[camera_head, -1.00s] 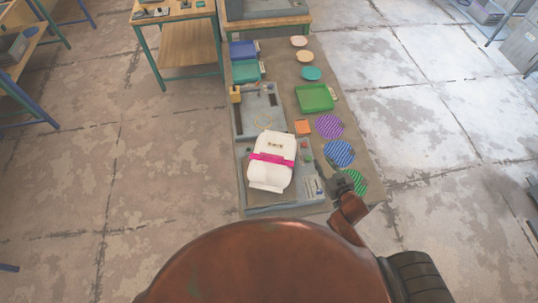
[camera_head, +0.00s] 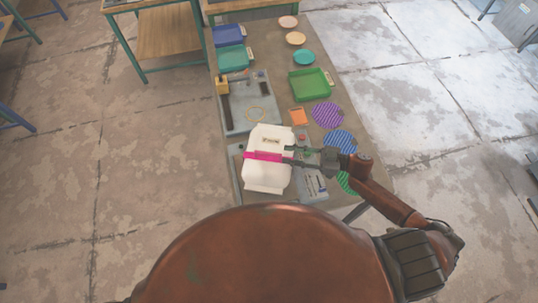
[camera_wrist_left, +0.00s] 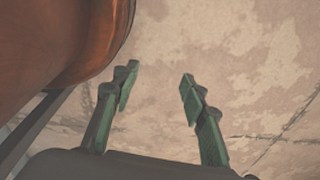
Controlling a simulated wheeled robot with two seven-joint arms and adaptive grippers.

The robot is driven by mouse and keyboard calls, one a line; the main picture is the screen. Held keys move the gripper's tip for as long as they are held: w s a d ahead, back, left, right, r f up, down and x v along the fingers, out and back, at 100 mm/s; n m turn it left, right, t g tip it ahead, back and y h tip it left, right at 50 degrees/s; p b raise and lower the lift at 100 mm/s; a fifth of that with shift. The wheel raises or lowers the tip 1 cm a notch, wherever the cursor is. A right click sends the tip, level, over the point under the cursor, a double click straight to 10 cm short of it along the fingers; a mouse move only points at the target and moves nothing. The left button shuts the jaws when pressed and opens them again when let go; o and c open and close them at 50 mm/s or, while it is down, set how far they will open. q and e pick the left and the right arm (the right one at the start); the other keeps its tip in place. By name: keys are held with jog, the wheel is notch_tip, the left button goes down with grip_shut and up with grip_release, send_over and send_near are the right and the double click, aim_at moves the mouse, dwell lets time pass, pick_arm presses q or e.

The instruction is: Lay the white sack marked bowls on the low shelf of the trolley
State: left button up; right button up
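The white sack (camera_head: 268,178) with a pink band and a small printed label lies on the grey press at the near end of the long table. The label is too small to read. My right gripper (camera_head: 288,155) reaches from the right to the sack's right edge at the band. Its fingers look apart, one on each side of the band's end; contact is unclear. My left gripper (camera_wrist_left: 158,75) is open and empty above bare floor in the left wrist view. A green-legged trolley stands at the top left, with a bare wooden low shelf (camera_head: 167,42).
The floor left of the table is clear.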

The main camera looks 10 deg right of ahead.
aim_at(268, 153)
jog(key=shift+w+a+f, duration=0.1)
jog(key=shift+a+f, duration=0.1)
jog(key=shift+a, duration=0.25)
jog(key=shift+x, duration=0.95)
jog(key=p+x, duration=0.1)
jog(key=x, duration=0.4)
jog(key=shift+a, duration=0.4)
pick_arm(q)
jog(key=shift+s+r, duration=0.4)
jog(key=shift+r, duration=0.05)
pick_arm(e)
grip_shut()
